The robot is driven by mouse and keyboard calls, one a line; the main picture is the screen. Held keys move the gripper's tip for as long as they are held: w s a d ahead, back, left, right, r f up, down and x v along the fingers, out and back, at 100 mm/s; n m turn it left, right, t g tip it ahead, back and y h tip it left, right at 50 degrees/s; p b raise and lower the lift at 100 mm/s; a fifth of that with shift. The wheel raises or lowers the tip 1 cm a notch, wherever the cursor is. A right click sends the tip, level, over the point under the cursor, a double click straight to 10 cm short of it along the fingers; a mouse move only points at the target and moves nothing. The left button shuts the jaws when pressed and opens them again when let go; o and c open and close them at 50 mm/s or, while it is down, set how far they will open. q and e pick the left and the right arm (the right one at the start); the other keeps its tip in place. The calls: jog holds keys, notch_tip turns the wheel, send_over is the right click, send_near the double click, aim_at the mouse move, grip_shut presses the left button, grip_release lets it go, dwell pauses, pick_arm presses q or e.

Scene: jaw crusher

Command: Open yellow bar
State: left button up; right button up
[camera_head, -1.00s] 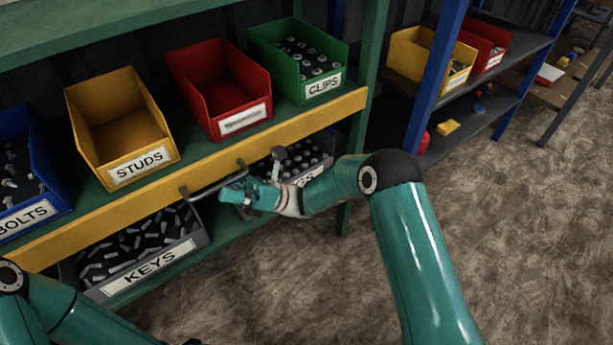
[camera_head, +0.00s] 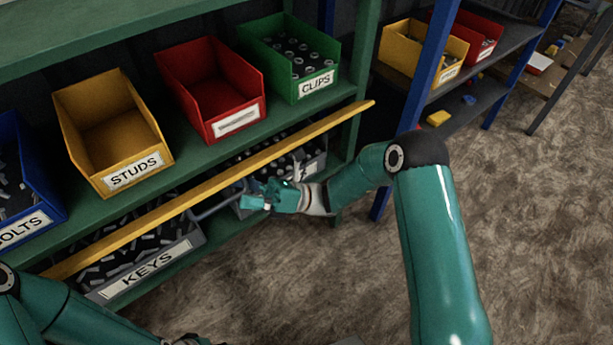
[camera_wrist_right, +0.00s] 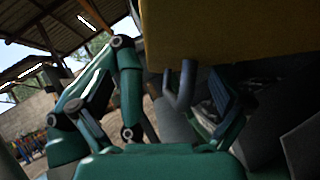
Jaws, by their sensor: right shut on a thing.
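The yellow bar (camera_head: 215,180) runs along the front of the green shelf, below the row of bins. It shows as a narrow, tilted strip in the head view, and its broad face fills the top of the right wrist view (camera_wrist_right: 230,30). A grey handle (camera_head: 213,207) hangs on the bar's front and also shows in the wrist view (camera_wrist_right: 183,90). My right gripper (camera_head: 253,198) is shut on the handle, just below the bar; its fingers partly hide the handle's right end. My left arm enters at the lower left; its gripper is not clearly visible.
Bins of studs (camera_head: 115,135), red (camera_head: 210,90) and clips (camera_head: 290,60) stand on the shelf above the bar. A keys bin (camera_head: 150,272) and another grey bin sit on the shelf below. The floor at right is clear; a blue-posted rack (camera_head: 430,75) stands behind.

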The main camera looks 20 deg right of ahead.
jog(key=s+d+r+g, duration=0.1)
jog(key=s+d+r+n+y, duration=0.1)
jog(key=s+d+r, duration=0.1)
jog(key=s+d+r+n+g+y+p, duration=0.1)
jog(key=d, duration=0.1)
jog(key=shift+s+r+g, duration=0.15)
jog(key=shift+r+g, duration=0.15)
jog(key=shift+c, duration=0.2)
jog(key=shift+d+f, duration=0.1)
jog(key=shift+d, duration=0.5)
jog(key=shift+c, duration=0.9)
jog(key=shift+s+d+r+p, duration=0.3)
jog(key=shift+s+d, duration=0.3)
jog(key=shift+d, duration=0.2)
jog(key=c, duration=0.4)
pick_arm(q)
notch_tip(320, 180, down, 14)
jog(key=b, duration=1.6)
jog(key=shift+s+b, duration=0.35)
jog(key=shift+s, duration=0.05)
pick_arm(e)
jog(key=d, duration=0.1)
jog(key=s+d, duration=0.1)
jog(key=d, duration=0.1)
jog(key=s+d, duration=0.1)
jog(key=shift+d, duration=0.2)
jog(key=shift+c, duration=0.2)
jog(key=shift+r, duration=0.1)
